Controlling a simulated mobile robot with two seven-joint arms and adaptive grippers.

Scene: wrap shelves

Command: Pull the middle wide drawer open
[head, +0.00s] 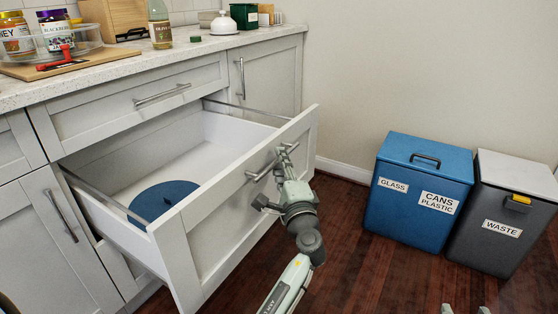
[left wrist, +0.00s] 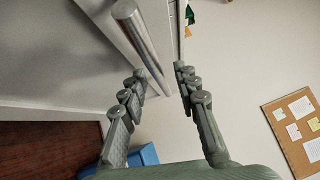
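The middle wide drawer (head: 232,228) is pulled far out, with its white interior showing. A blue round object (head: 160,202) lies inside it near the front left. Its metal bar handle (head: 258,174) is on the front panel. My left gripper (head: 285,158) is at the right part of this handle. In the left wrist view the handle bar (left wrist: 143,45) runs between the two spread fingers (left wrist: 157,85), with a gap visible beside it. Only two pale fingertips of my right gripper (head: 465,309) show at the bottom edge, set apart.
A closed drawer (head: 140,97) is above the open one. Cabinet doors flank it. A jar tray, bottle and other items stand on the countertop (head: 110,65). A blue bin (head: 425,185) and a grey waste bin (head: 503,222) stand at the right wall. Wood floor between is clear.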

